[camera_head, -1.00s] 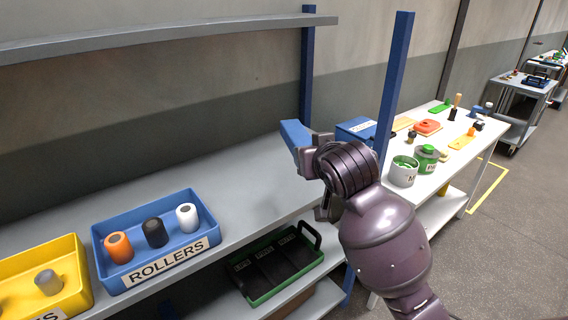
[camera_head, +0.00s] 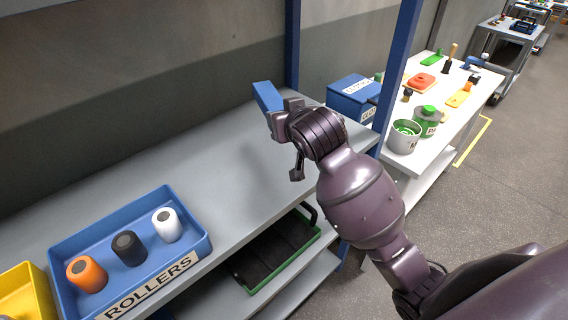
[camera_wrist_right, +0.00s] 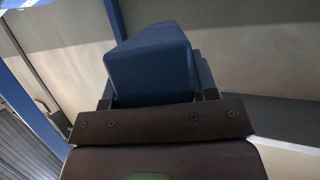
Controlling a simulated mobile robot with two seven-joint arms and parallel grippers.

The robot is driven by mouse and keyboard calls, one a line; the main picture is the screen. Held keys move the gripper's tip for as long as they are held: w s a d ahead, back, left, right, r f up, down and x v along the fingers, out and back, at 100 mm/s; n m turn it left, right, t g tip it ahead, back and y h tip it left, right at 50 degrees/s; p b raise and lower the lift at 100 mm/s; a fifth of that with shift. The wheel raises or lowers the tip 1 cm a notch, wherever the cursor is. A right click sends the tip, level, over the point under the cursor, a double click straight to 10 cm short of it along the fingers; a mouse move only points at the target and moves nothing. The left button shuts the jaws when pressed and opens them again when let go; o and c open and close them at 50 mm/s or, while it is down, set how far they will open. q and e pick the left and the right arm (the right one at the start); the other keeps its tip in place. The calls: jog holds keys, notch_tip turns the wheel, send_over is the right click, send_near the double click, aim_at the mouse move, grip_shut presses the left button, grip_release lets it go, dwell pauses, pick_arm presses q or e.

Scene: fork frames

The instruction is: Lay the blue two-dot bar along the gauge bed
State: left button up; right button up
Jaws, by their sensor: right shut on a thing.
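A blue bar (camera_head: 267,96) is held in my right gripper (camera_head: 277,116), above the grey shelf and close to the blue upright post. Its dots do not show from here. In the right wrist view the blue bar (camera_wrist_right: 150,65) fills the space between the jaws (camera_wrist_right: 158,108), and its end face points at the camera. My right gripper is shut on it. I cannot make out a gauge bed in these frames. My left gripper is not in view.
A blue tray labelled ROLLERS (camera_head: 195,252) with orange, black and white rollers stands on the grey shelf (camera_head: 120,170). A yellow bin (camera_head: 28,295) is beside it. A blue box (camera_head: 352,95) and white table (camera_head: 440,110) lie right of the post (camera_head: 293,45). Mid-shelf is clear.

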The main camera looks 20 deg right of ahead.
aim_at(285, 179)
notch_tip(285, 179, down, 15)
jog(key=shift+w+r, duration=0.1)
dwell(0.4)
jog(key=o, duration=1)
jog(key=d+v, duration=0.1)
jog(key=v, duration=1.1)
jog(key=shift+n+g+y, duration=0.3)
jog(key=shift+n+g, duration=0.2)
jog(key=shift+g, duration=0.1)
jog(key=s+f, duration=0.1)
jog(key=f, duration=0.3)
jog(key=s+f, duration=0.2)
jog(key=f, duration=0.2)
jog(key=s+d+f, duration=0.1)
jog(key=s+f, duration=0.1)
jog(key=f, duration=0.2)
jog(key=shift+d, duration=0.1)
jog(key=shift+o, duration=0.5)
jog(key=s+d+f, duration=0.3)
jog(key=s+f, duration=0.7)
jog(key=f, duration=0.1)
jog(key=shift+g, duration=0.4)
jog(key=shift+n+b, duration=0.3)
